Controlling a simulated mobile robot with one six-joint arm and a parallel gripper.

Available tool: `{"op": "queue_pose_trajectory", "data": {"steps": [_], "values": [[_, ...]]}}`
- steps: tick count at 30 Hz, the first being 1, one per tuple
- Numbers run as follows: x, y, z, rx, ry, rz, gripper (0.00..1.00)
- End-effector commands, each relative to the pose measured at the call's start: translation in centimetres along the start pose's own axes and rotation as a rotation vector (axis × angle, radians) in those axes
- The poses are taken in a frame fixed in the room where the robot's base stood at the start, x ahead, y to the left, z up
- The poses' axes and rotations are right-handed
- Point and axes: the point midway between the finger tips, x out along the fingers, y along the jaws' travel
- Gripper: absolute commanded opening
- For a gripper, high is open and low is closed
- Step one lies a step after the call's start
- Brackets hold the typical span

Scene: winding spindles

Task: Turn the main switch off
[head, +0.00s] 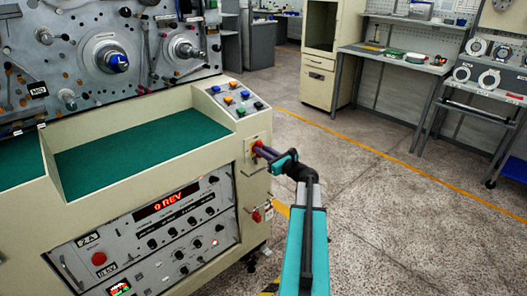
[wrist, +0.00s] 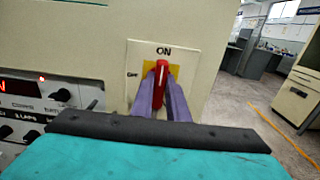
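The main switch is a red rotary handle (wrist: 160,82) on a yellow plate, set in a pale panel marked ON at the top and OFF at the left. The handle stands upright, in line with ON. In the head view the switch plate (head: 249,153) is on the right end of the cream machine, partly hidden by my gripper (head: 264,152). My gripper's two purple fingers (wrist: 160,98) lie one on each side of the red handle. They look closed on it, with no clear gap at either side.
The machine's front panel has a lit red display (head: 175,200) reading 0 REV. Coloured buttons (head: 238,98) sit above the switch. The floor (head: 370,220) to the right is open, with benches behind.

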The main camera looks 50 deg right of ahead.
Motion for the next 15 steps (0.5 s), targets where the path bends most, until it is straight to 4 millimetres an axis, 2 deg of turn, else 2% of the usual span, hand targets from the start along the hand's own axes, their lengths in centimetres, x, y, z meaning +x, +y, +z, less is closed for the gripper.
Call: {"op": "queue_pose_trajectory", "data": {"steps": [2, 15], "values": [[-0.03, -0.43, -0.01, 0.0, 0.0, -0.002, 0.0], [-0.06, -0.01, -0.25, -0.073, 0.0, -0.002, 0.0]]}}
